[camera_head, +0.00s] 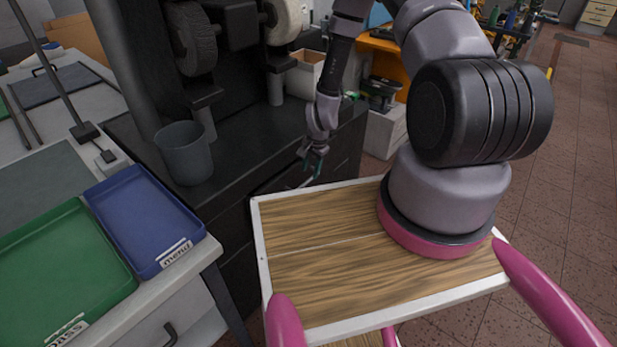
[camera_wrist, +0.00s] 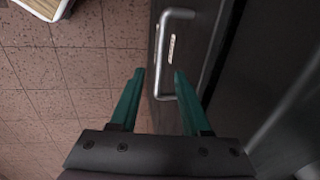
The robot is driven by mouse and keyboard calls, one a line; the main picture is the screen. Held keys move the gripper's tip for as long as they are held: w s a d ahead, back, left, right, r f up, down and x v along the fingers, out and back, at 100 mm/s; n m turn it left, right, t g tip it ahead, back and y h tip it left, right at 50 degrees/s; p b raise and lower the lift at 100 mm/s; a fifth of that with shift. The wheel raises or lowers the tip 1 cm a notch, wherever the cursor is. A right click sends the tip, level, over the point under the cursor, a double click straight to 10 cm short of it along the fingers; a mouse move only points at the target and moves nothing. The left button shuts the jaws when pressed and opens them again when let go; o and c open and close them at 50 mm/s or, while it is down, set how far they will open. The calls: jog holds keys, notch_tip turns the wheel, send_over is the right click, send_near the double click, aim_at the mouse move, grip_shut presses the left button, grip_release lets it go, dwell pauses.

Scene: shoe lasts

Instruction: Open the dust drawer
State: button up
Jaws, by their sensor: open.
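The dust drawer's dark front (camera_wrist: 190,50) shows in the wrist view, with a pale label on it. Its grey U-shaped handle (camera_wrist: 160,45) stands out from the front. In the head view a light bar that looks like the handle (camera_head: 306,182) shows just below my gripper (camera_head: 314,158). My gripper's two green fingers, also in the wrist view (camera_wrist: 160,76), are apart, with the near end of the handle appearing between their tips. I cannot tell whether either finger touches it. The drawer front is mostly hidden in the head view.
The black machine cabinet (camera_head: 235,165) carries a grey bin (camera_head: 184,153) and polishing wheels (camera_head: 190,38). A bench at left holds a blue tray (camera_head: 145,215) and a green tray (camera_head: 65,265). Tiled floor (camera_head: 575,140) is open at right.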

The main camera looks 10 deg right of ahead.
aim_at(308, 180)
jog(key=shift+w+a+f, duration=0.15)
jog(key=shift+w+f, duration=0.05)
jog(key=shift+f, duration=0.9)
jog(key=shift+w+a+f, duration=0.1)
jog(key=shift+w+f, duration=0.05)
jog(key=shift+f, duration=0.9)
grip_shut()
